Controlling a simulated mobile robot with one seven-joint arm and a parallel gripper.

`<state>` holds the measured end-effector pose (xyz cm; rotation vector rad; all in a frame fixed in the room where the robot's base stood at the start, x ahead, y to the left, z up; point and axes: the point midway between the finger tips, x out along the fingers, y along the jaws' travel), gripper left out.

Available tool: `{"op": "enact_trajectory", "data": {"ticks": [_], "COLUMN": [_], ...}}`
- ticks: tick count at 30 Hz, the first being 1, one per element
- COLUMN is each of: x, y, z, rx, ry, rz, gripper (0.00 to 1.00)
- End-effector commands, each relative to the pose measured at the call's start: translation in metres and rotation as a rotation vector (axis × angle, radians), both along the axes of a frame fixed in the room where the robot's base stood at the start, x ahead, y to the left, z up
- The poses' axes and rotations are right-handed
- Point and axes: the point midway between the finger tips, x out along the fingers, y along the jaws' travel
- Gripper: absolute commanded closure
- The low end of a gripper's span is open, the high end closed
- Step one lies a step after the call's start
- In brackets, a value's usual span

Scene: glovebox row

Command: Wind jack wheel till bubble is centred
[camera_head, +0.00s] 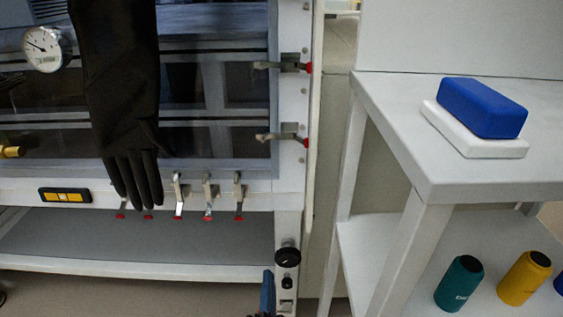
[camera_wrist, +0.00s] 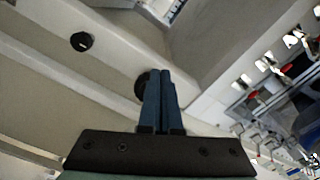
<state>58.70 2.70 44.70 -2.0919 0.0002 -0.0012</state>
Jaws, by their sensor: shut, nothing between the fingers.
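A spirit level (camera_head: 64,195), yellow and black, sits on the front rail of the glovebox at the left in the head view. Its bubble is too small to read. A round black wheel (camera_head: 287,257) is on the white leg at the glovebox's right end, with a smaller black part below it. My gripper (camera_head: 268,274), with blue fingers, is just left of and below the wheel, pointing up. In the wrist view my gripper (camera_wrist: 160,72) is shut and empty. A dark round part (camera_wrist: 142,86) shows partly hidden behind its fingers; I cannot tell whether they touch.
A black glove (camera_head: 120,100) hangs over the glovebox front, beside a dial gauge (camera_head: 46,48). Red-tipped clamps line the frame. A white table (camera_head: 390,110) at the right bears a blue block (camera_head: 482,107) on a white slab. Coloured bottles (camera_head: 459,284) stand on its lower shelf.

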Motion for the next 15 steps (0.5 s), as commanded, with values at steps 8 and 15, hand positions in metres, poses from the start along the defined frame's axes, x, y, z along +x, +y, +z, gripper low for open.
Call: {"op": "enact_trajectory", "data": {"ticks": [8, 15], "x": [0.026, 0.03], "y": [0.0, 0.0], "z": [-0.001, 0.0], "rx": [-0.001, -0.003], "ry": [0.0, 0.0], "rz": [0.0, 0.001], "gripper": [1.0, 1.0]}}
